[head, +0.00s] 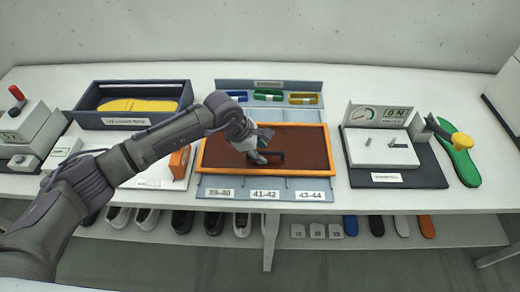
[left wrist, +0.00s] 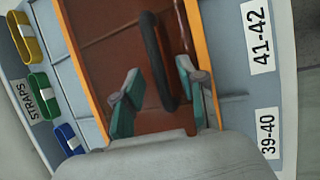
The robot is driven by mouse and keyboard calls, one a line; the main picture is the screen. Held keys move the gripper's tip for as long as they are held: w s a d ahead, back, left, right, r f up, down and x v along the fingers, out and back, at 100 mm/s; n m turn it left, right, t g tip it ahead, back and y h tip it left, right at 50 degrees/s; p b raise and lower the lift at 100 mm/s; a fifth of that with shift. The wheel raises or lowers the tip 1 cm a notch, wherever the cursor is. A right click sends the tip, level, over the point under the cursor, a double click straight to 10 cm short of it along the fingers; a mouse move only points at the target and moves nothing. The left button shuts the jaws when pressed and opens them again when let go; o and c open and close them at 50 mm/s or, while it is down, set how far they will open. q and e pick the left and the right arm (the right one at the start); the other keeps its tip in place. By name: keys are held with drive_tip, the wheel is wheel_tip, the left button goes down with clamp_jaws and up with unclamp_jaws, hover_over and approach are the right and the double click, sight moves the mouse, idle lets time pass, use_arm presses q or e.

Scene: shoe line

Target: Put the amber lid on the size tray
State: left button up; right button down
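The amber lid (head: 300,141), a brown see-through panel with an orange rim and a dark bar handle, lies over the middle of the blue-grey size tray (head: 228,188). The tray's label strip shows in front of it and its strap strip behind. My left gripper (head: 262,156) is at the handle. In the left wrist view the fingers of my left gripper (left wrist: 160,97) stand apart on either side of the dark handle (left wrist: 153,50), with gaps visible. The lid's orange rim (left wrist: 82,66) also shows there. What lies under the lid is hard to make out. My right gripper is not seen.
A dark bin with a yellow insole (head: 130,104) stands at the left. A gauge stand (head: 382,148) and a green insole (head: 460,163) are at the right. Blue, green and yellow straps (head: 268,95) lie behind the lid. Shoes stand on the shelf below.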

use_arm(q)
drive_tip(key=v, duration=1.2)
